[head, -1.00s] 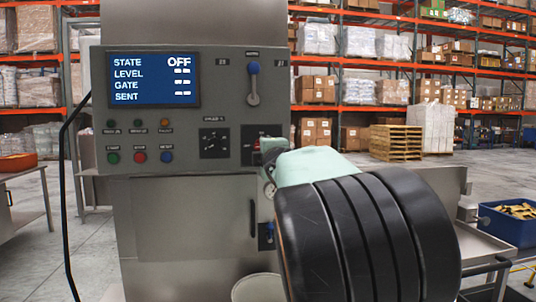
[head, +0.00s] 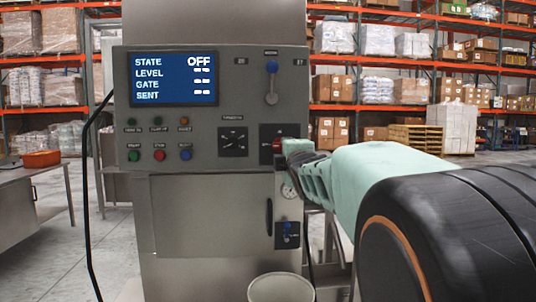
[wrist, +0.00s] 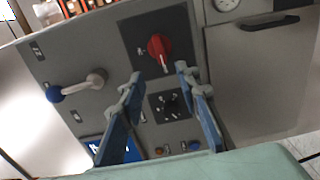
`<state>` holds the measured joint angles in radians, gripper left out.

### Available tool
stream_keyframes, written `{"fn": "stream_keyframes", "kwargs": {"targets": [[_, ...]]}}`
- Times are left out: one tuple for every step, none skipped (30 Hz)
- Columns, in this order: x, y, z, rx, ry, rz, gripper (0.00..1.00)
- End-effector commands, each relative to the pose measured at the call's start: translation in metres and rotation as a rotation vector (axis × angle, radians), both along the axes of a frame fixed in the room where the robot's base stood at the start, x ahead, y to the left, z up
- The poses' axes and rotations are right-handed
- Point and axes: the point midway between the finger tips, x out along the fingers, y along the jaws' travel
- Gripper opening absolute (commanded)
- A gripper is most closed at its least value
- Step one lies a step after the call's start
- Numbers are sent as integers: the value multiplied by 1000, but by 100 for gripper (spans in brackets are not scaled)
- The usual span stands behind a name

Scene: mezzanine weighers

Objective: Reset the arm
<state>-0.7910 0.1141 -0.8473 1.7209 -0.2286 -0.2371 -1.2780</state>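My gripper (wrist: 157,78) is open, its two blue fingers apart with nothing between them. In the wrist view the red rotary switch (wrist: 158,48) lies just beyond the fingertips, roughly between them. In the head view the red switch (head: 277,145) shows at the lower right of the grey control panel (head: 215,80), close to the tip of my gripper. I cannot tell if they touch. The panel's blue screen (head: 174,78) reads STATE OFF, with dashes for LEVEL, GATE and SENT.
A blue-knobbed lever (head: 271,82) stands upright on the panel; it also shows in the wrist view (wrist: 75,87). A dial (head: 233,142) and several buttons sit lower. A whitish bucket (head: 278,288) stands below. A table with an orange item (head: 42,158) is left. Racks fill the back.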

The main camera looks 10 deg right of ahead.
Motion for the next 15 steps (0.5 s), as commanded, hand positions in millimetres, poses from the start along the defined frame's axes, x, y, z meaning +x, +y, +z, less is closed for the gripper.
{"fn": "stream_keyframes", "kwargs": {"targets": [[0, -1, -1, 5, 3, -1, 30], [-2, -3, -2, 15, 8, -4, 30], [-4, -8, -6, 40, 22, -9, 30], [-7, -12, -12, 68, 39, -15, 30], [-12, -17, -18, 105, 59, -22, 30], [-19, -25, -29, 168, 95, -35, 30], [-27, -32, -38, 225, 125, -48, 30], [-36, -37, -49, 289, 160, -59, 30], [-51, -44, -64, 378, 211, -79, 30], [-63, -47, -76, 450, 251, -95, 30], [-77, -49, -88, 520, 290, -111, 30], [-96, -51, -103, 610, 343, -135, 30], [-110, -51, -114, 674, 380, -152, 30], [-125, -50, -124, 736, 418, -172, 30], [-146, -47, -137, 815, 464, -200, 30]]}}
